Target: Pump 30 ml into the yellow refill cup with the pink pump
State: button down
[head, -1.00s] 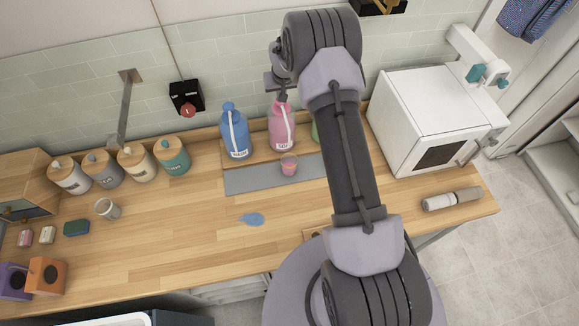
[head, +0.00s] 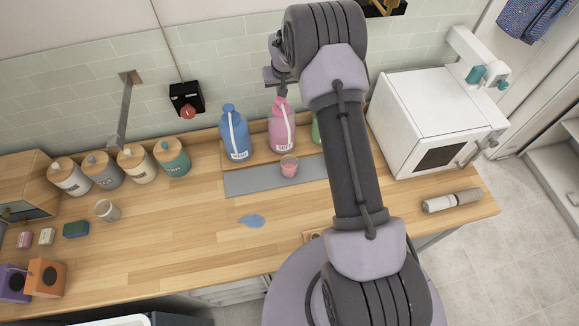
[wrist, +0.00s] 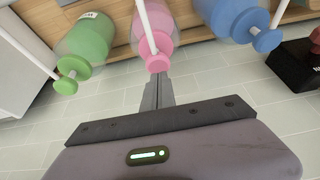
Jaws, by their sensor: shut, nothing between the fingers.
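The pink pump bottle (head: 282,136) stands upright at the back of the counter, between a blue and a green one. Its pump head also shows in the wrist view (wrist: 156,62). A small cup (head: 289,170) with pink contents stands on the grey strip in front of it. The cup looks pinkish; I cannot make out yellow or read its level. My gripper (wrist: 158,80) is shut and empty, with its fingertips right at the pink pump head. I cannot tell whether they touch it. In the head view my arm hides part of the gripper.
The blue bottle (head: 235,136) stands close on the left, and the green bottle (wrist: 90,40) is partly hidden by my arm in the head view. A blue puddle-like patch (head: 252,221) lies on the counter. A white appliance (head: 430,115) stands right. A pale cup (head: 107,210) stands left.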

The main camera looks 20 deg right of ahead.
dwell(0.4)
notch_tip(320, 180, up, 6)
jog(key=p, duration=0.1)
jog(key=shift+p, duration=0.4)
